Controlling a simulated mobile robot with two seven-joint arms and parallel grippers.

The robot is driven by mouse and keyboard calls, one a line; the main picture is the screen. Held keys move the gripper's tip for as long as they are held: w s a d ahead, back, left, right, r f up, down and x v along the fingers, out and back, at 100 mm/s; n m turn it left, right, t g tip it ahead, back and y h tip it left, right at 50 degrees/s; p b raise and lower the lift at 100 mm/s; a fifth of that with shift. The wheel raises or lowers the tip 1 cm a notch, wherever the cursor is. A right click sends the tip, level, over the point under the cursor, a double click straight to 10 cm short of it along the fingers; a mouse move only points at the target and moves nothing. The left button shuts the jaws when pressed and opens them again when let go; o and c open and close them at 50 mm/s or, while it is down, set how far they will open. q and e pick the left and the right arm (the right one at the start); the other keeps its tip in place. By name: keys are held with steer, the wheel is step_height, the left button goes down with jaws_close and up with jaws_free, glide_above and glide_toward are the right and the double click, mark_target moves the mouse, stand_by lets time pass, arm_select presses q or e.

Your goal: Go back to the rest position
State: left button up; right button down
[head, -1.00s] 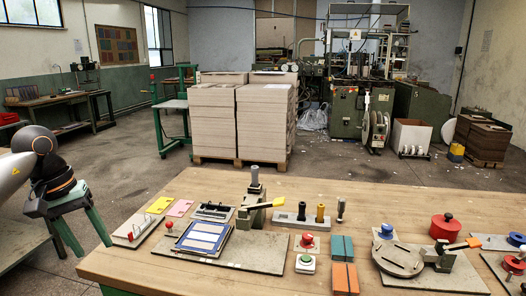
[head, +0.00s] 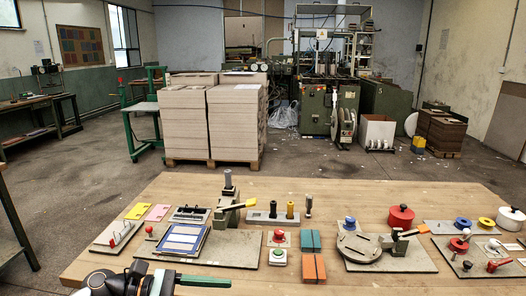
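My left gripper (head: 216,285) is low at the bottom edge of the head view, left of centre. Its dark body and one green finger show, with the finger pointing right. The other finger is not clearly seen, since the frame cuts the gripper off below. It appears in front of the near edge of the wooden table (head: 400,282); its exact height over the table cannot be told. I see nothing held at the visible finger. My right gripper is out of view.
The table holds a board with a blue-framed panel (head: 183,240), a lever fixture (head: 240,209), teal (head: 311,241) and orange (head: 314,267) blocks, a round-plate fixture (head: 360,247), and a red-lidded pot (head: 401,216). Paper stacks (head: 236,120) stand behind. Floor is clear at left.

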arm_select(q)
steer(key=s+a+f+m+t+y+p, duration=0.35)
steer(key=f+m+t+y, duration=0.35)
steer(key=m, duration=0.7)
steer(key=s+a+f+m+t+y+p, duration=0.25)
steer(key=s+f+m+t+y, duration=0.2)
steer(key=f+m, duration=0.7)
steer(key=s+a+f+n+g+y, duration=0.1)
steer(key=s+f+n+g, duration=0.3)
steer(key=s, duration=0.6)
steer(key=shift+s+a+f+n+y, duration=0.2)
steer(key=shift+s+f+n+y, duration=0.3)
steer(key=shift+n, duration=0.35)
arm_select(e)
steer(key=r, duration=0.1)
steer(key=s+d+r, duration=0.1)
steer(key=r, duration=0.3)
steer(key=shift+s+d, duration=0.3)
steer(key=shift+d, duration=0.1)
arm_select(q)
steer(key=shift+w, duration=0.15)
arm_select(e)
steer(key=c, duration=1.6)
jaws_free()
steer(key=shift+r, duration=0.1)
